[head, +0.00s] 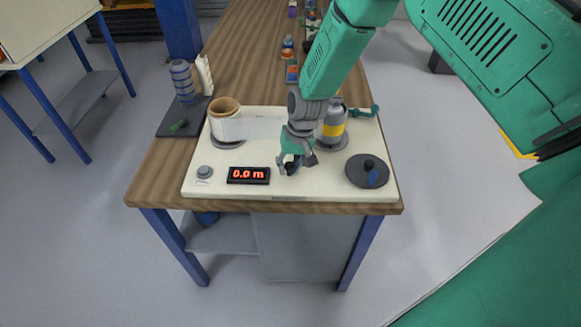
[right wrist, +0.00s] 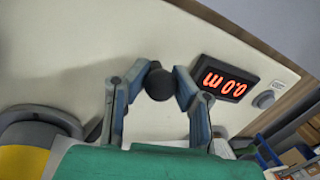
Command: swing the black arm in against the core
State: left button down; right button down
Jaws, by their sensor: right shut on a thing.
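My right gripper (head: 293,166) is over the middle of the cream base plate (head: 225,187). Its fingers are shut on a black ball knob (right wrist: 158,82), which shows between the fingertips in the right wrist view. The black arm below the knob is hidden by the gripper. A grey cylinder with a yellow band (head: 333,126) stands on the plate just behind and right of the gripper; I cannot tell whether it is the core. A white roll on a brown tube (head: 226,124) stands at the plate's left, with a pale film strip (head: 262,127) running rightward from it. My left gripper is not in view.
A display reading 0.0 m (head: 248,175) and a grey button (head: 204,172) sit at the plate's front left. A dark disc with a black knob (head: 367,170) is at the right.

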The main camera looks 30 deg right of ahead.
jog(key=shift+w+r, duration=0.25)
jog(key=shift+w, duration=0.05)
jog(key=c, duration=1.3)
grip_release()
jog(key=shift+o, duration=0.2)
jog(key=shift+s+f, duration=0.1)
jog(key=shift+d+r, duration=0.1)
jog(key=shift+r, duration=0.25)
notch_tip(320, 180, up, 11)
jog(key=d, duration=0.2)
jog(key=shift+s, duration=0.4)
